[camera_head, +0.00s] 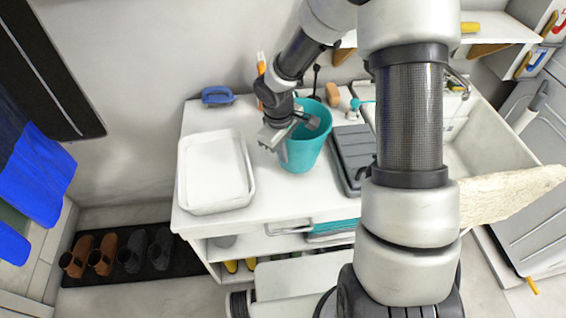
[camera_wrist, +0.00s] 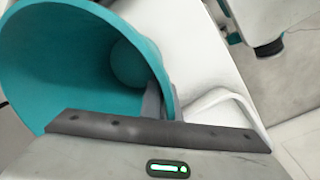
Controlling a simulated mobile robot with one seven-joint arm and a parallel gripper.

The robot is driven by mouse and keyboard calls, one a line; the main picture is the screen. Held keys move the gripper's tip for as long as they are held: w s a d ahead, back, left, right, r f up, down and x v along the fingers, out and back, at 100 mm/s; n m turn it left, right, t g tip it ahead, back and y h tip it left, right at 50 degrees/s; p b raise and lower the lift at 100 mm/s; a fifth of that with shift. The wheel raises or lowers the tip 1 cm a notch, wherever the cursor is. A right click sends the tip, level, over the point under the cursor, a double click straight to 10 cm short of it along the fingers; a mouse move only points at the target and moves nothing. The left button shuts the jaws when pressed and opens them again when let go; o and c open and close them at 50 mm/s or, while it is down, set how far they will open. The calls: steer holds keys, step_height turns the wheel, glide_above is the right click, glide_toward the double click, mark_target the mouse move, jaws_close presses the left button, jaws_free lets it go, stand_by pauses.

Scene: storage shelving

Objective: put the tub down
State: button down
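The tub (camera_head: 303,155) is a teal, bucket-shaped container with a wide open top. It is upright, over the white worktop between a white tray and a dark grey case. I cannot tell whether its base touches the worktop. My gripper (camera_head: 298,121) is at the tub's left rim, with one finger reaching inside the opening, and appears shut on the wall. In the wrist view the tub (camera_wrist: 55,75) fills the upper left, its rim running down to my gripper (camera_wrist: 160,105). A rounded teal shape shows inside it. The other finger is mostly hidden.
The white tray (camera_head: 214,172) is left of the tub. The dark grey case (camera_head: 352,152) lies close on its right. A blue brush (camera_head: 217,95) is at the back left of the worktop (camera_head: 262,197). A sink (camera_head: 490,140) is farther right. Some worktop in front of the tub is bare.

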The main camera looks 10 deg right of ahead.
steer(key=shift+f+b, duration=0.45)
steer(key=shift+f, duration=1.45)
steer(key=c, duration=2)
jaws_free()
